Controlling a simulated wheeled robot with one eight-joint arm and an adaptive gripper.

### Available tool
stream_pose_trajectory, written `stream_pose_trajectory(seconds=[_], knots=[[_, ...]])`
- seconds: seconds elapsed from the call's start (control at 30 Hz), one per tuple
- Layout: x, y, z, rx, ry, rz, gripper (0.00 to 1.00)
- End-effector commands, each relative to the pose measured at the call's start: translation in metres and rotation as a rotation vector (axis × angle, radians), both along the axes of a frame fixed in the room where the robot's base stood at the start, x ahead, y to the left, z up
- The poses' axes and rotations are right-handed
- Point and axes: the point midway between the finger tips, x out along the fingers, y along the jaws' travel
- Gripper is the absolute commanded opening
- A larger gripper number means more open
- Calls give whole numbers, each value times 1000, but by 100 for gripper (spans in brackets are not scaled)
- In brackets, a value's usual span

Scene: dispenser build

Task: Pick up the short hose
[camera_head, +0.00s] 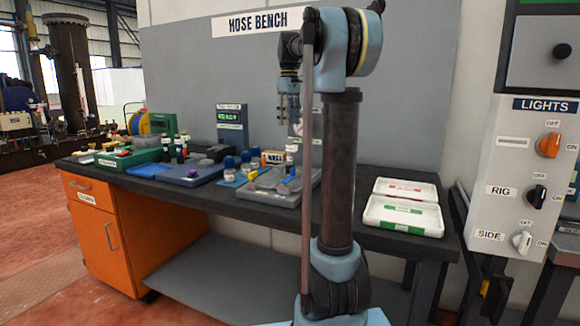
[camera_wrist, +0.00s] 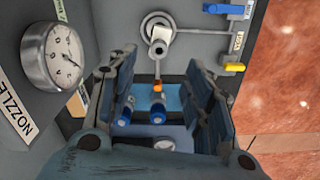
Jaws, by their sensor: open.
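I cannot single out the short hose with certainty in either view. In the wrist view, two small blue fittings (camera_wrist: 157,116) show between my fingers, with a small orange piece (camera_wrist: 158,88) and a thin grey line above them. My gripper (camera_wrist: 160,75) is open, its two dark fingers apart, and I see nothing held between them. In the head view my gripper (camera_head: 291,115) points down above the bench, over the area of the grey tray (camera_head: 262,196). My arm hides part of the bench and wall.
A small display (camera_head: 230,117) stands behind. A round gauge (camera_wrist: 52,56) and a yellow handle (camera_wrist: 234,68) flank my fingers.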

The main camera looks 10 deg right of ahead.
Motion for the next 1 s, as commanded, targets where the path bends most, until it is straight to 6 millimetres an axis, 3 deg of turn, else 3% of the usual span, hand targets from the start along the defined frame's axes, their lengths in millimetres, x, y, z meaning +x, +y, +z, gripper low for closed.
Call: stream_pose_trajectory(seconds=[0.3,0.67,1.0], knots=[[-1,2,-54,0,0,2,47],[0,0,-79,0,0,1,47],[0,-4,-120,0,0,2,47]])
